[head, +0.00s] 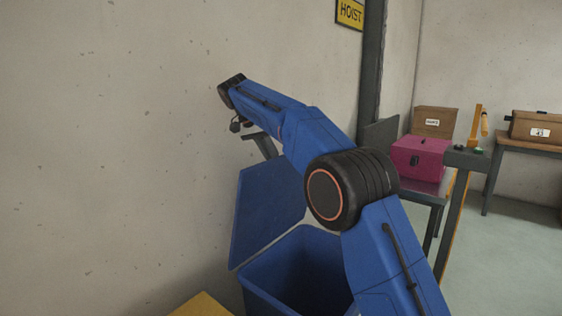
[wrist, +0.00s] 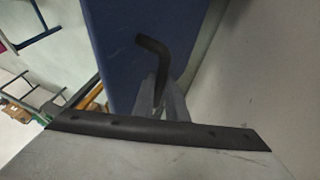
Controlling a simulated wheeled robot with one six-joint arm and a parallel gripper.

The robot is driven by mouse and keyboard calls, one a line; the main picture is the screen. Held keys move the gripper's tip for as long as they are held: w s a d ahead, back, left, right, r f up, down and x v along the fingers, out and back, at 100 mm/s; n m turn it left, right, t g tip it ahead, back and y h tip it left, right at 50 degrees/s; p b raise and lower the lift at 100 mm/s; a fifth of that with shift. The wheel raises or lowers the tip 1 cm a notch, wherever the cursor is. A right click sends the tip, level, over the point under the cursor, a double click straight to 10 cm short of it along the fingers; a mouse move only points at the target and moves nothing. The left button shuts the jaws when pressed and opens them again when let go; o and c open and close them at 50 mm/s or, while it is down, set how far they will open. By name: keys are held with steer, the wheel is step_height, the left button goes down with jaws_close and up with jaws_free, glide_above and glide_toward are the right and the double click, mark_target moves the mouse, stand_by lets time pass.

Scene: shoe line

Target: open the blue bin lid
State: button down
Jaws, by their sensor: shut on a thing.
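The blue bin (head: 275,288) stands low at the centre of the head view, its opening and inside partly visible. Its blue lid (head: 262,205) is raised and stands steeply tilted above the opening, beside the wall. The lid also fills the upper middle of the wrist view (wrist: 115,45). A dark bent lid handle (wrist: 153,47) shows there against the lid. My gripper (wrist: 160,98) is shut on this handle, its grey fingers on either side. In the head view my gripper (head: 268,150) is at the lid's top edge; my arm hides part of the lid and bin.
The plain wall (head: 120,130) is close behind and left of the lid. A yellow thing (head: 202,305) is at the bottom edge, left of the bin. To the right are a pink box (head: 420,157) and a bench (head: 525,146) with a brown case. Open floor (head: 505,265) lies at right.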

steer(key=shift+w+a+f+h, duration=0.15)
steer(key=shift+w+a, duration=0.05)
steer(key=shift+a, duration=0.15)
steer(key=shift+w+a+f+h, duration=0.1)
steer(key=shift+w+a+h, duration=0.1)
steer(key=shift+a, duration=0.15)
steer(key=c, duration=1.8)
jaws_free()
steer(key=shift+w, duration=0.1)
steer(key=shift+o, duration=0.2)
steer(key=shift+r, duration=0.1)
steer(key=shift+d, duration=0.1)
